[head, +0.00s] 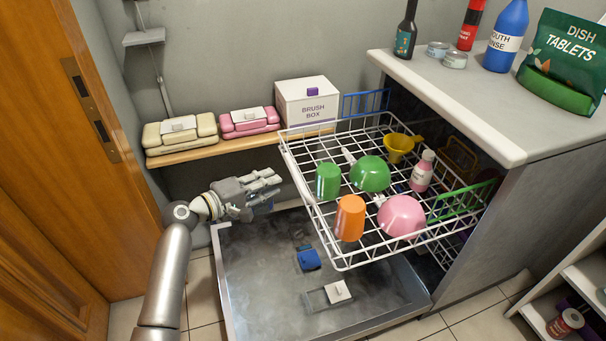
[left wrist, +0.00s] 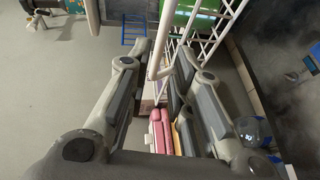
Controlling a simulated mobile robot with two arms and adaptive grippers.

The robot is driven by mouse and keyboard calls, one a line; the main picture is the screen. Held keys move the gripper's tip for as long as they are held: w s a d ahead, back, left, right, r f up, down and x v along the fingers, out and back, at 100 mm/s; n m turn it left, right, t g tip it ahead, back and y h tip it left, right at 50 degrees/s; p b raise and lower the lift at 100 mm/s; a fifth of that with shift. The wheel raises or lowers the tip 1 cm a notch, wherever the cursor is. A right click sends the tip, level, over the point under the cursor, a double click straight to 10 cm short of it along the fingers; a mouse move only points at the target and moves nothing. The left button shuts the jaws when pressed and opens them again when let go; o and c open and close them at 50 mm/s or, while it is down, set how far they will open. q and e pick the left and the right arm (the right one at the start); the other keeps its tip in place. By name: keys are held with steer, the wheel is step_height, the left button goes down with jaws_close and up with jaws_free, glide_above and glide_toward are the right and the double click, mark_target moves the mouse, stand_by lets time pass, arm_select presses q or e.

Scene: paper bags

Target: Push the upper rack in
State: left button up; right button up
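The upper rack (head: 318,218) is a white wire basket, pulled out from under the counter at right in the head view. It holds green, orange and pink cups and bowls, a yellow funnel and a pink bottle. My left gripper (head: 272,187) is just left of the rack's front rail, its fingers pointing at it. In the left wrist view the fingers (left wrist: 163,58) are spread, and white bars of the rack (left wrist: 155,45) show in the gap between them. I cannot tell whether they touch the rack. My right gripper is not in view.
Below is an open door (head: 250,250) with a blue piece and a small white-lidded tray on it. A wooden shelf (head: 215,147) behind my left gripper carries cases and a brush box (head: 308,103). A counter (head: 450,88) with bottles is at right, a wooden door (head: 45,190) at left.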

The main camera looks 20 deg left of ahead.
mark_target(294, 170)
arm_select(q)
steer(key=b+x, duration=0.1)
steer(key=x, duration=0.7)
steer(key=shift+w+d+f, duration=0.1)
steer(key=shift+w+f, duration=0.05)
steer(key=shift+w, duration=0.1)
steer(key=shift+w+d, duration=0.2)
steer(key=shift+w, duration=0.1)
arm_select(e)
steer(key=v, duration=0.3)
arm_select(q)
steer(key=shift+c, duration=0.2)
jaws_close()
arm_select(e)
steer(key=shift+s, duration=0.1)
